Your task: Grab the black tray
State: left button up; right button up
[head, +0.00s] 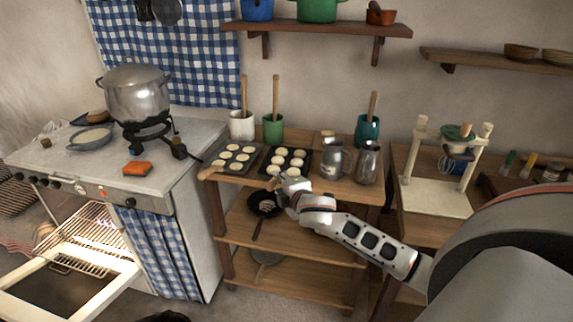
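The black tray (287,158) holds several pale round pieces and lies on the top of the wooden shelf unit, in the middle of the head view. My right gripper (277,184) is at the front edge of this tray, with my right arm reaching in from the right. The gripper's fingers are small and partly blend with the tray's front edge. I cannot tell whether they are open or shut, or whether they touch the tray. My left gripper is not in view.
A similar greyish tray (238,152) lies close to the left. Metal jugs (336,161) stand to the right; a white crock (241,125) and a green crock (273,129) stand behind. A black pan (264,204) is below. The oven door (70,287) hangs open at left.

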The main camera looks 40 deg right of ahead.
aim_at(277, 180)
jog(key=shift+x, duration=2.25)
grip_shut()
jog(key=shift+r, duration=0.1)
jog(key=shift+r, duration=0.1)
